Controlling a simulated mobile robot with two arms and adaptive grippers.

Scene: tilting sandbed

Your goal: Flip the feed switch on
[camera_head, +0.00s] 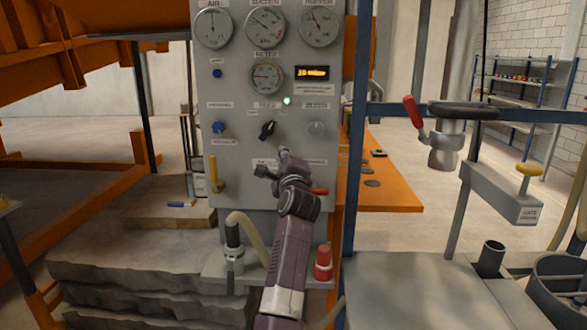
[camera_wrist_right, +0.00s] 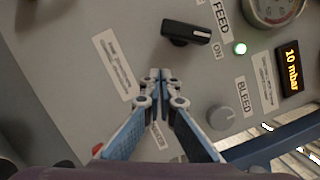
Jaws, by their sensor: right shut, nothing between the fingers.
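The feed switch (camera_head: 267,130) is a black rotary handle on the grey control panel (camera_head: 230,95). In the right wrist view the feed switch (camera_wrist_right: 186,32) lies near the FEED and ON labels, and its white-marked end points toward ON. A green lamp (camera_wrist_right: 240,48) beside the labels is lit; it also shows in the head view (camera_head: 287,100). My right gripper (camera_head: 270,163) is in front of the panel, below the switch. In the right wrist view its fingertips (camera_wrist_right: 161,76) are shut, empty and apart from the handle. My left gripper is out of view.
A grey bleed knob (camera_head: 316,129) is right of the switch and a blue knob (camera_head: 219,128) left. A yellow lever (camera_head: 214,174) is lower left. Gauges (camera_head: 265,27) and a lit display (camera_head: 312,73) are above. A blue post (camera_head: 355,150) stands to the right.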

